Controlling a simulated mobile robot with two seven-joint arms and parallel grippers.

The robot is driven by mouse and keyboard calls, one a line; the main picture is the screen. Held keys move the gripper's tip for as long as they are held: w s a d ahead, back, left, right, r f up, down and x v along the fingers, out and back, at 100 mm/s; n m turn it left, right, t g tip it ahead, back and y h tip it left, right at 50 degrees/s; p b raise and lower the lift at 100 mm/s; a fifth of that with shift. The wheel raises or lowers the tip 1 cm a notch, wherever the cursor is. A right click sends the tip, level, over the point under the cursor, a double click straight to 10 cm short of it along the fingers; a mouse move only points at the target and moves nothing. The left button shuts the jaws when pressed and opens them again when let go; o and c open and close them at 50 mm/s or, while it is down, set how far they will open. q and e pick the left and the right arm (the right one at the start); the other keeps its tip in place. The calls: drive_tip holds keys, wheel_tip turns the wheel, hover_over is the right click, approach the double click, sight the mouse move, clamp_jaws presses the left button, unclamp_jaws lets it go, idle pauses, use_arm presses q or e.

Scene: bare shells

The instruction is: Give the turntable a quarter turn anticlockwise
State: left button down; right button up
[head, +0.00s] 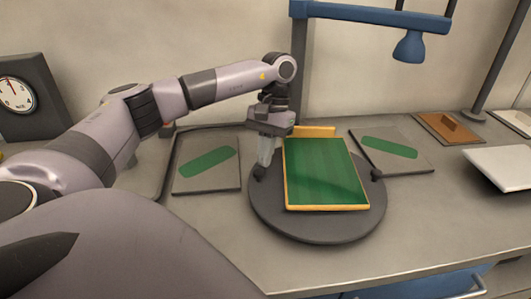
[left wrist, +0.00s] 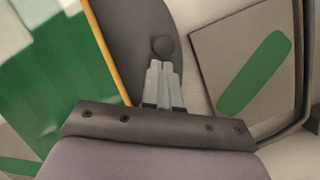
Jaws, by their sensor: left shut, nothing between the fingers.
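The turntable (head: 318,227) is a dark grey round disc on the counter, in the middle of the head view. A green board with yellow edges (head: 324,175) lies on it. The disc has a dark knob at its left rim and another knob (head: 376,175) at its right rim. My left gripper (head: 262,168) is shut and empty, pointing down at the left knob. In the left wrist view the closed fingertips (left wrist: 163,65) are right beside the round knob (left wrist: 163,46); I cannot tell whether they touch. My right gripper is not in view.
A grey tray with a green patch (head: 207,165) lies left of the turntable, and a similar panel (head: 391,150) lies right of it. A clock (head: 17,94) stands at far left. A blue lamp (head: 408,47) hangs above. The counter front (head: 420,225) is clear.

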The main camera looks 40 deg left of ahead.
use_arm(q)
drive_tip(key=shift+s+d+n, duration=0.45)
drive_tip(key=shift+s+n, duration=0.25)
drive_tip(key=v, duration=0.7)
drive_tip(key=shift+a, duration=0.15)
